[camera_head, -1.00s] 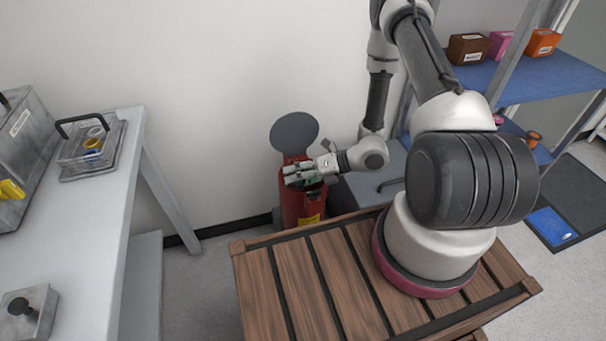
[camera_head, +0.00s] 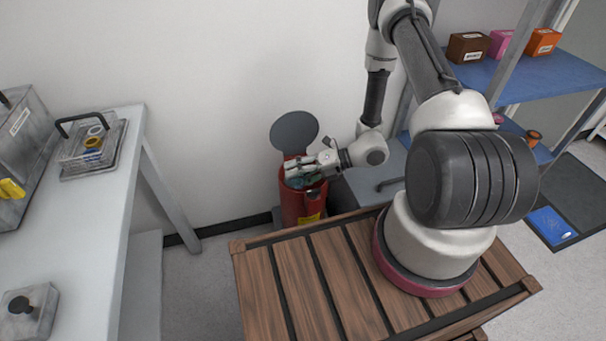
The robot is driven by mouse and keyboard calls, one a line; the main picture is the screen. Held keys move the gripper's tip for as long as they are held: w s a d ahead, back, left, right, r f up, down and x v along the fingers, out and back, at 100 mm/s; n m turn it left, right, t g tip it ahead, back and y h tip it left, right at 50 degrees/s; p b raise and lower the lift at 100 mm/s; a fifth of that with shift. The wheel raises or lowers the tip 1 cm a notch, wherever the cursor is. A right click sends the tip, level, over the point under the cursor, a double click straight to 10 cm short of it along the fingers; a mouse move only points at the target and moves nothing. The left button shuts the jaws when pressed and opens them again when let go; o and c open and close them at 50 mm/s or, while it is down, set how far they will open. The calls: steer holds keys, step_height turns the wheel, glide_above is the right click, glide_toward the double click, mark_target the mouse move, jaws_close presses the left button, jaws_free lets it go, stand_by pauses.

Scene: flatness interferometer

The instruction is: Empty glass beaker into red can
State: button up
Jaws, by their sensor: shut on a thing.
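The red can (camera_head: 299,207) stands on the floor against the wall, with its round dark lid (camera_head: 295,131) raised open behind it. My gripper (camera_head: 296,169) is over the can's mouth, pointing left. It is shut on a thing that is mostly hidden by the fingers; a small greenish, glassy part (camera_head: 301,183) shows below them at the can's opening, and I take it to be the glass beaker. Its tilt and what it holds are too small to tell. The inside of the can is largely hidden by the gripper.
A grey table (camera_head: 118,165) at the left carries a clear box (camera_head: 91,148) with colored rings. A wooden slatted surface (camera_head: 310,285) is in front of the can. A grey cabinet (camera_head: 378,185) stands right of the can, beside blue shelves (camera_head: 540,80) with colored boxes.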

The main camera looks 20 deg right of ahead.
steer(key=shift+f, duration=0.1)
steer(key=shift+w+d+f+m+g+y+p, duration=0.3)
steer(key=shift+w+d+m+y+p, duration=0.1)
steer(key=shift+w+m, duration=0.25)
steer(key=shift+w, duration=0.1)
steer(key=shift+w+d+f+m+g+y+p, duration=0.1)
steer(key=shift+w+f+m+g+y+p, duration=0.2)
steer(key=shift+m, duration=0.3)
steer(key=shift+w+d+f+m+g+y+p, duration=0.1)
steer(key=shift+f+m+g+y+p, duration=0.1)
steer(key=shift+f+m+y+p, duration=0.3)
stand_by(1.1)
